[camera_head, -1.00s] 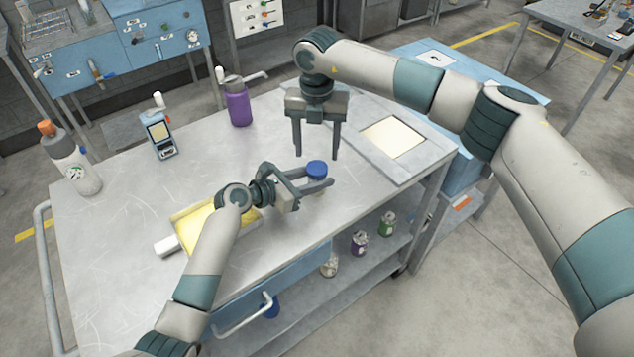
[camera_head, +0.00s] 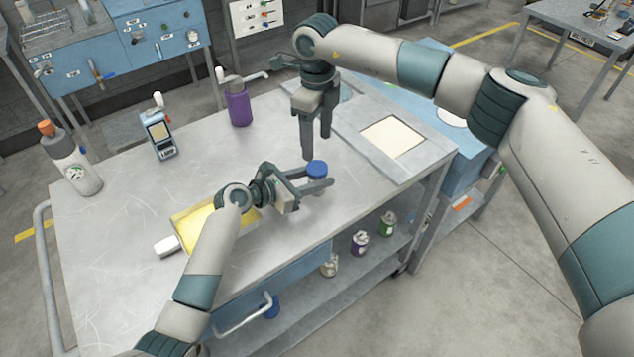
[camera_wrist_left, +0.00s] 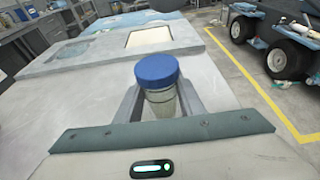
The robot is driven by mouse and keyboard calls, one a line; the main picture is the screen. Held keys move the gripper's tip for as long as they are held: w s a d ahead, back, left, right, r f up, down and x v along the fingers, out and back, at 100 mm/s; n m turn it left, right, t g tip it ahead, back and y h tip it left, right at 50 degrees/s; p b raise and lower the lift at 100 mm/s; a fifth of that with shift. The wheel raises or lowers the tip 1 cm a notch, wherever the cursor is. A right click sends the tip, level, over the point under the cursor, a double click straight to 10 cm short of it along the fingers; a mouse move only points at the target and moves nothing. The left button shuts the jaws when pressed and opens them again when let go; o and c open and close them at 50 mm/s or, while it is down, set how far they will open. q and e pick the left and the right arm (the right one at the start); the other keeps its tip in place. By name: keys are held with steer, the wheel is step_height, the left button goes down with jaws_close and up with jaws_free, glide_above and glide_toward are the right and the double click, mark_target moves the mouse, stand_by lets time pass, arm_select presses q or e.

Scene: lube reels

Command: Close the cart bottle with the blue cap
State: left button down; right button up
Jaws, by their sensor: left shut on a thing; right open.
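The cart bottle (camera_wrist_left: 161,103) is a small clear bottle with a pale content, upright on the cart top. The blue cap (camera_head: 316,169) sits on its mouth; it also shows in the left wrist view (camera_wrist_left: 156,71). I cannot tell whether the cap is tight. My left gripper (camera_head: 318,184) lies level and is shut on the bottle below the cap, with a finger on each side. My right gripper (camera_head: 316,150) points down, open and empty, just behind and above the cap, its fingers apart from it. In the head view the left fingers hide much of the bottle.
On the cart top (camera_head: 120,230) stand a purple bottle (camera_head: 238,108), a small meter (camera_head: 161,138) and a white bottle with an orange top (camera_head: 72,165). A yellow tray (camera_head: 190,228) lies by my left arm. A grey-framed pale panel (camera_head: 388,137) lies right of my right gripper.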

mark_target(317, 167)
steer(key=n, duration=0.3)
steer(key=shift+r+n, duration=0.35)
steer(key=shift+n, duration=0.05)
steer(key=shift+f, duration=4)
steer(key=c, duration=0.9)
steer(key=o, duration=1.3)
steer(key=shift+c, duration=0.2)
steer(key=shift+r, duration=0.15)
